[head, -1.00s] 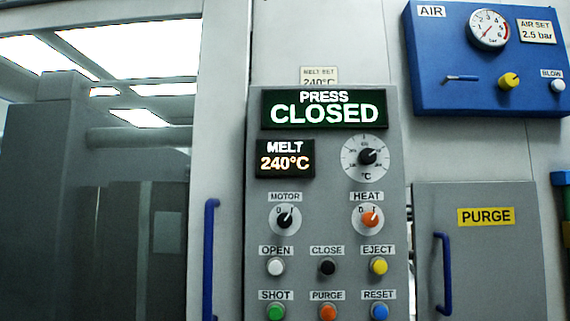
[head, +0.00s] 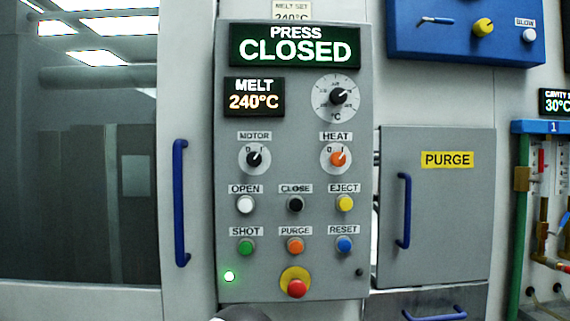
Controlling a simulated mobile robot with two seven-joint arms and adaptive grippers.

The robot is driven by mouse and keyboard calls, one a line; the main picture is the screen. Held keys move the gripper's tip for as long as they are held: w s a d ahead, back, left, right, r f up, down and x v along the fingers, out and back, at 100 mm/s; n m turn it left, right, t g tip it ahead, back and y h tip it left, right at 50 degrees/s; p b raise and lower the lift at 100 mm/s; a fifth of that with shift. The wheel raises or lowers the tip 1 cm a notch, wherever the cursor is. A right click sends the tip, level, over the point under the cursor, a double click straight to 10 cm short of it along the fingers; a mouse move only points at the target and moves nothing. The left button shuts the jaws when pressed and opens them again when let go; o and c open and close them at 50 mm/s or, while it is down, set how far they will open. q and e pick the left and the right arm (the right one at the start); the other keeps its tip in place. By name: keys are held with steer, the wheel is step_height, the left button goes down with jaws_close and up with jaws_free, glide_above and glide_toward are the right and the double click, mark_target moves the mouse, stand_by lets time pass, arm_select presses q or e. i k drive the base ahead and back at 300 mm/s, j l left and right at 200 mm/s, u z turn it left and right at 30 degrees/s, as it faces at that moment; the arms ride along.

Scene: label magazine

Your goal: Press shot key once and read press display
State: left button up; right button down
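The grey control panel (head: 300,210) faces me in the middle of the head view. The green shot key (head: 246,246) sits at the lower left under a SHOT label. The press display (head: 295,46) at the top reads PRESS CLOSED in white on dark green. The melt display (head: 254,98) below it reads 240°C. Neither gripper shows clearly. A dark rounded shape at the bottom edge below the panel is cut off, and I cannot tell what it is.
Other keys surround the shot key: orange purge (head: 295,246), white open (head: 245,204) and a red stop knob (head: 296,288) below. Blue door handles stand left (head: 180,203) and right (head: 404,210) of the panel. A blue air box (head: 465,38) juts out at upper right.

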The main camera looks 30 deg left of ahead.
mark_target(246, 247)
steer(key=u, duration=1.25)
